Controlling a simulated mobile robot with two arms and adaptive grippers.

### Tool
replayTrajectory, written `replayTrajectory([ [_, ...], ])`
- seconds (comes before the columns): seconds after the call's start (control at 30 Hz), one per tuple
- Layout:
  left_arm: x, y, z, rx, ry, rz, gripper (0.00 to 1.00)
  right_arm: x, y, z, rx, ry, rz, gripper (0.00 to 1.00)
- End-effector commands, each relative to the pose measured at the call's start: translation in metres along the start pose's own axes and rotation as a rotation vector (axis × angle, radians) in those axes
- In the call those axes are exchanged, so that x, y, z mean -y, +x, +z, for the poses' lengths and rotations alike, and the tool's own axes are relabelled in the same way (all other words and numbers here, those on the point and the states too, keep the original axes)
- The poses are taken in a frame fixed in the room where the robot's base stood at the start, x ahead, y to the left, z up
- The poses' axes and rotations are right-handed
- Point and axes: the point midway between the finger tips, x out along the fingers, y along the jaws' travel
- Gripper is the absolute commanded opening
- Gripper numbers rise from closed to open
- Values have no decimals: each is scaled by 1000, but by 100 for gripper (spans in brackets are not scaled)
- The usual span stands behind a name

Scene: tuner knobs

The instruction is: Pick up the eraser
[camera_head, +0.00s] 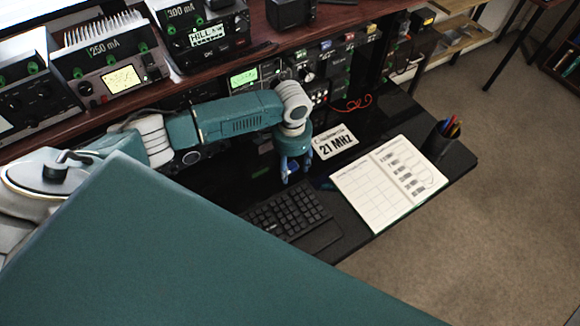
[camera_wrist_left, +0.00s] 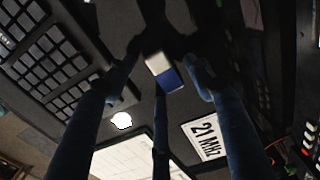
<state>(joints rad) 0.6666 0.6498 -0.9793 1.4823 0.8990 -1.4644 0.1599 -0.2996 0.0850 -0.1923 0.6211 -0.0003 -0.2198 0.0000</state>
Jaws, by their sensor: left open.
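The eraser (camera_wrist_left: 165,72), a small block with a white part and a blue part, lies on the dark desk in the left wrist view. In that view it sits between the spread fingers of my left gripper (camera_wrist_left: 163,62). The gripper is open, and I see no finger closed on the eraser. In the head view my left gripper (camera_head: 294,172) points down over the dark desk, between the keyboard and the 21 MHz card. I cannot make out the eraser clearly in the head view. My right gripper is not in view.
A black keyboard (camera_head: 290,213) is close below the gripper. A 21 MHz card (camera_head: 335,142), an open notebook (camera_head: 388,183) and a pen cup (camera_head: 438,142) lie to the right. Radio equipment (camera_head: 245,80) and a wooden shelf edge stand behind the arm.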

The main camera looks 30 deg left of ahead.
Motion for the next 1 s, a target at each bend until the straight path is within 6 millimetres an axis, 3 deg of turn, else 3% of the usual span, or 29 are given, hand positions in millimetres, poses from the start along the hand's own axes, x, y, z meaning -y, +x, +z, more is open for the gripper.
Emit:
replayTrajectory([
  [0.13,0,0,0,1,0,-1,53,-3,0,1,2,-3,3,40],
  [0.3,0,0,0,1,0,-1,19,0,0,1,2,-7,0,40],
  [0.37,0,0,0,1,-1,-1,11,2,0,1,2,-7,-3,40],
  [0.77,1,-2,0,1,-1,-1,10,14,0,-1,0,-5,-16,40],
  [1.0,1,-24,0,-2,1,-2,10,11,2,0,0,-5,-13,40],
])
